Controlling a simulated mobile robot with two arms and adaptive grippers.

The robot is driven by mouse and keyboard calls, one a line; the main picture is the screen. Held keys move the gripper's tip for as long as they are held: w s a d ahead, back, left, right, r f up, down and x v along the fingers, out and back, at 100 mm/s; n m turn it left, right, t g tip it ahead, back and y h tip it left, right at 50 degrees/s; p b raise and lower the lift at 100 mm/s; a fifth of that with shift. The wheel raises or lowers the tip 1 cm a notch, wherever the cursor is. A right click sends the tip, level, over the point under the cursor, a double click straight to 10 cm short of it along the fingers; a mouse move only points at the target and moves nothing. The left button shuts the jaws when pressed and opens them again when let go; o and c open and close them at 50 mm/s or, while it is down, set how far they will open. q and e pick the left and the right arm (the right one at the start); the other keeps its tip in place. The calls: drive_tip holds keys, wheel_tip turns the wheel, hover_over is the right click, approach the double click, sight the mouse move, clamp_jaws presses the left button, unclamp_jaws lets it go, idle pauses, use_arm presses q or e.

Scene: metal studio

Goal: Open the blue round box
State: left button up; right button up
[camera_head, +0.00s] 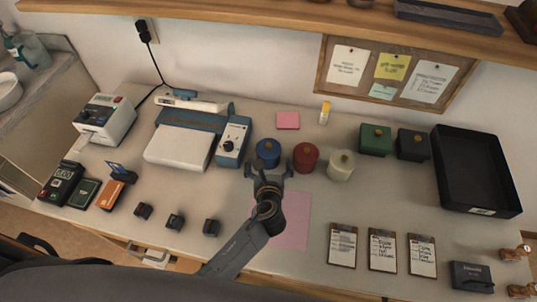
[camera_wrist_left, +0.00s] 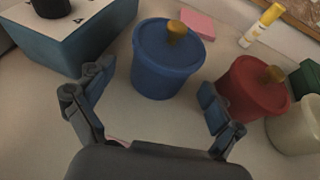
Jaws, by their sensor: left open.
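The blue round box (camera_head: 268,152) stands upright on the table with its lid on. The lid has a gold knob. In the left wrist view the blue round box (camera_wrist_left: 165,68) is just ahead of my left gripper (camera_wrist_left: 158,112), centred between its fingers. My left gripper (camera_head: 269,170) is open and empty, close in front of the box in the head view. The fingers do not appear to touch the box. My right gripper does not show.
A red round box (camera_head: 306,158) stands close to the right of the blue one, then a white round box (camera_head: 341,166). A blue and white machine (camera_head: 235,140) is close on the left. A pink mat (camera_head: 294,222) lies in front.

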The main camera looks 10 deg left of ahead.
sight(269, 163)
use_arm(q)
drive_tip(key=x, duration=0.3)
drive_tip(key=shift+w, duration=0.15)
drive_tip(key=shift+c, duration=1)
drive_tip(key=c, duration=1)
drive_tip(key=shift+c, duration=0.2)
drive_tip(key=shift+r, duration=0.15)
